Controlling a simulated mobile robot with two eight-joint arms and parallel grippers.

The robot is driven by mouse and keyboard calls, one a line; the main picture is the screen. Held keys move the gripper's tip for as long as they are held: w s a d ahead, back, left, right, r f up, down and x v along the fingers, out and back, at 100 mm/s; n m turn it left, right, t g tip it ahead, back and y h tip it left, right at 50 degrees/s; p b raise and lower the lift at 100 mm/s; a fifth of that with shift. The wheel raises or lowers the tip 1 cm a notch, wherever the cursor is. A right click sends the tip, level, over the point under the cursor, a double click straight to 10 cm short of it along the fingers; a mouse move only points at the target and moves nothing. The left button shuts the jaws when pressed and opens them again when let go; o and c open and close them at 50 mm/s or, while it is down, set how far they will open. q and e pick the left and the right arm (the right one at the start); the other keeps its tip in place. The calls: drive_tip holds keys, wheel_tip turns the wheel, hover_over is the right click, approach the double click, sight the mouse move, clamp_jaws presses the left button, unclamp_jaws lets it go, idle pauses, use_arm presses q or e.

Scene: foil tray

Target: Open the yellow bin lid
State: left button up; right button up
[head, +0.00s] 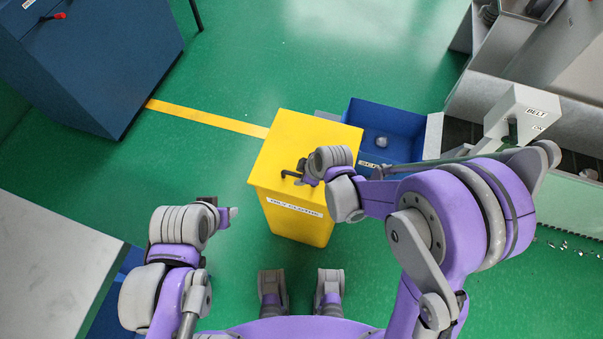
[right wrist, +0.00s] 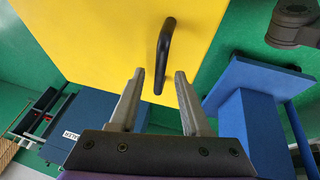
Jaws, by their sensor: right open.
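The yellow bin (head: 290,137) stands on the floor in the middle of the head view. Its flat yellow lid, which also fills much of the right wrist view (right wrist: 100,35), looks closed. A black bar handle (right wrist: 165,42) stands on the lid. My right gripper (head: 300,175) is over the lid by the handle. In the right wrist view its open fingers (right wrist: 160,73) stand on either side of the handle's near end, without visible grip on it. My left gripper (head: 230,214) is left of the bin, away from it; its jaw opening is unclear.
A blue open box (head: 390,120) with a small pale object in it is right behind the bin. A grey machine with a sign reading BELT (head: 530,105) stands at the right. A blue cabinet (head: 90,60) is at the upper left, a grey-topped table (head: 50,265) at the lower left.

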clamp_jaws()
idle(1.5)
